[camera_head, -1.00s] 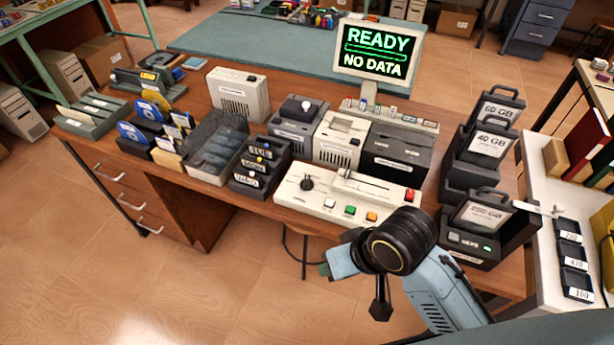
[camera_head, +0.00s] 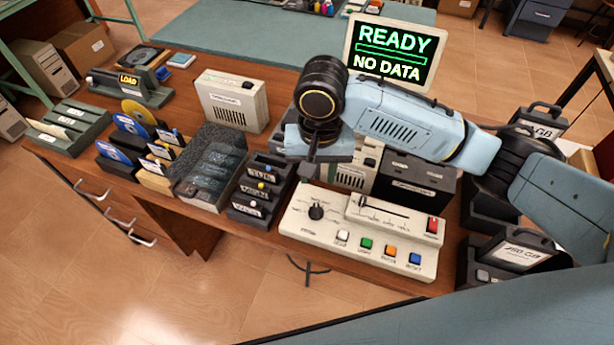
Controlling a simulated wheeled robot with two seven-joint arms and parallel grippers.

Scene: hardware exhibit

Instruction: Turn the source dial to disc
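The cream control panel (camera_head: 297,225) sits at the front of the wooden desk. Its black round dial (camera_head: 316,212) is at the panel's left end; the small print around it is too fine to read. My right arm comes in from the right, and its wrist hangs over the desk. The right gripper (camera_head: 308,172) points down, above and behind the dial and apart from it in the picture. Its fingers are small and seen edge-on, so I cannot tell whether they are open. My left gripper is out of view.
The panel has a slider (camera_head: 384,206), a red switch (camera_head: 432,225) and a row of coloured buttons (camera_head: 366,243). The monitor (camera_head: 392,55) reads "READY" and "NO DATA". Dark labelled trays (camera_head: 252,208) stand left of the panel. A cream box (camera_head: 231,98) stands behind.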

